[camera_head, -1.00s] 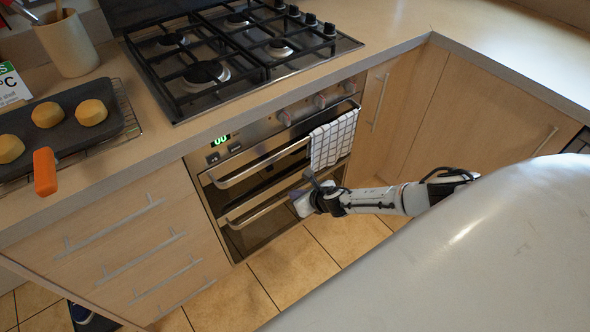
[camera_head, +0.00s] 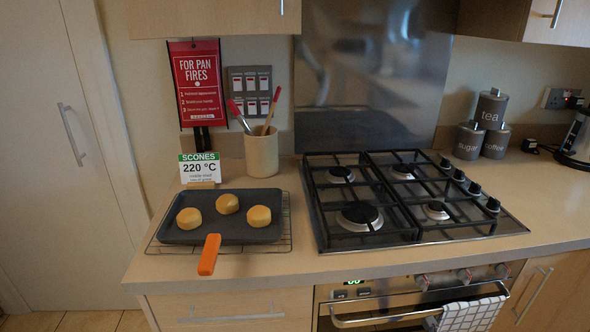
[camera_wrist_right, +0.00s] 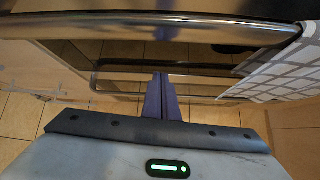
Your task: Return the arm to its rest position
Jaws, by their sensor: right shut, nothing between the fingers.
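My right gripper (camera_wrist_right: 160,88) shows in the right wrist view with its two fingers together and nothing between them. It is in front of the oven; an upper metal oven handle (camera_wrist_right: 140,33) crosses the top of that view, and a lower handle (camera_wrist_right: 115,66) lies behind the fingertips. I cannot tell how far the fingertips are from the lower handle. In the head view neither of my arms shows. The oven's front (camera_head: 388,299) appears at the bottom edge there, with its lower part out of frame.
A checked towel hangs from the upper handle (camera_head: 474,315). On the counter are a dark tray (camera_head: 230,198) with three scones and an orange-handled end, a utensil pot (camera_head: 262,156), a scones card (camera_head: 200,169), a gas hob (camera_head: 330,226) and canisters (camera_head: 492,108).

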